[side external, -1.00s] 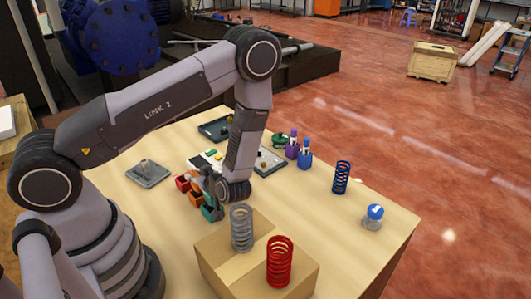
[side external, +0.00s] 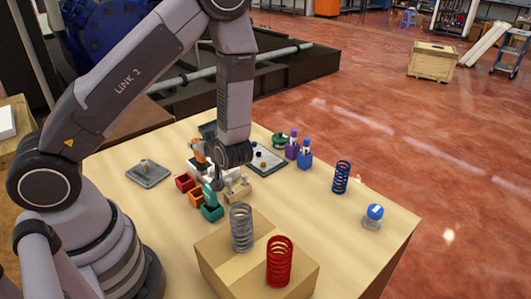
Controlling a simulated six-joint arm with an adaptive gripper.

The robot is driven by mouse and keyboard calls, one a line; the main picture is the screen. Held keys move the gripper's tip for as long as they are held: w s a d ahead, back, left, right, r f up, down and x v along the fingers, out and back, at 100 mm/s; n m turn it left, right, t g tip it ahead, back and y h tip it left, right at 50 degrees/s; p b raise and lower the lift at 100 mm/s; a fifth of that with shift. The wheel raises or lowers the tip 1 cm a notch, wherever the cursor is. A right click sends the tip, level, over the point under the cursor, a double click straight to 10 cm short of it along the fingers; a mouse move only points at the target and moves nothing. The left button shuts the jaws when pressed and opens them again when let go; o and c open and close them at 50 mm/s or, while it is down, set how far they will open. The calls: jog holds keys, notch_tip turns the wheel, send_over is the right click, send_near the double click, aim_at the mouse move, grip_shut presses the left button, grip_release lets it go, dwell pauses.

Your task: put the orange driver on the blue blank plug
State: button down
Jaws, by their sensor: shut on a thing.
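My gripper (side external: 201,162) is above the table, left of my dark wrist, seen from the side and partly hidden. It is shut on the orange driver (side external: 198,151), of which only a small orange part shows; its tip is not clear. A wooden block (side external: 238,190) with grey pegs stands right of and below the gripper. A small blue spot on the pale tray (side external: 268,160) behind my wrist may be the blue blank plug (side external: 254,146); it is too small to be sure.
Red, orange and teal bins (side external: 197,198) stand below the gripper. A cardboard box (side external: 225,264) bears a grey spring (side external: 241,228) and a red spring (side external: 279,262). Purple and blue bottles (side external: 305,155), a blue spring (side external: 341,177) and a blue-topped jar (side external: 373,217) stand to the right. The table's front right is clear.

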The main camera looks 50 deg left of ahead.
jog(key=w+d+r+m+t+h, duration=0.35)
jog(key=w+d+m+t, duration=0.5)
jog(key=w+d, duration=0.35)
jog(key=w+d+r+m+t+h, duration=0.2)
jog(key=d+m+h, duration=0.25)
jog(key=d, duration=0.55)
jog(key=w+d+r+m+t+h, duration=0.1)
jog(key=d+r+m+t+h, duration=0.2)
jog(key=d+h, duration=0.45)
jog(key=shift+m+g+y, duration=0.5)
jog(key=shift+g+y, duration=0.05)
jog(key=shift+y, duration=0.4)
jog(key=shift+w+d+f, duration=1.25)
jog(key=shift+w+f, duration=0.85)
jog(key=shift+f, duration=0.05)
jog(key=shift+w+d+f, duration=1.2)
jog(key=shift+w+f, duration=0.95)
jog(key=shift+f, duration=0.05)
jog(key=shift+w+d+f, duration=1.25)
jog(key=shift+w+f, duration=0.85)
jog(key=shift+f, duration=0.05)
jog(key=shift+f, duration=0.1)
jog(key=c, duration=1)
grip_release()
